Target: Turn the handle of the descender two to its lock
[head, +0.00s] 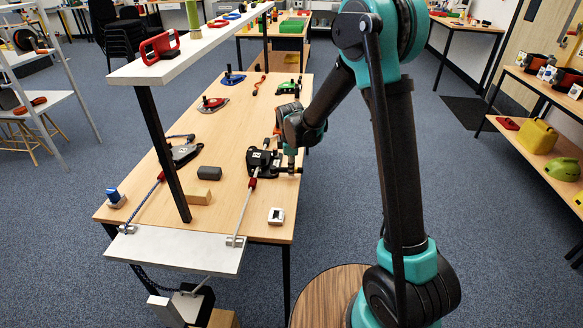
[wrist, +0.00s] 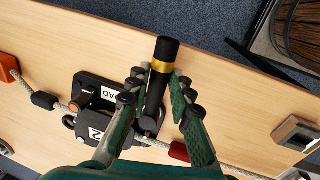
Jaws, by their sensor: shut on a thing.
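Descender two (head: 262,161) is a black device on the wooden table, with a rope running through it. In the wrist view its body (wrist: 95,120) shows a white "2" label and a partly hidden label ending in "AD". Its handle (wrist: 165,52) is a black lever with a gold band and a thick black end. It points up in the wrist view, toward the table's edge. My gripper (wrist: 158,88) has one finger on each side of the lever, below the gold band, and is shut on it. In the head view my gripper (head: 291,158) is at the descender's right side.
Another descender (head: 184,152) lies to the left, with a blue rope. A black post (head: 165,155) carries a white shelf (head: 190,50) above the table's left part.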

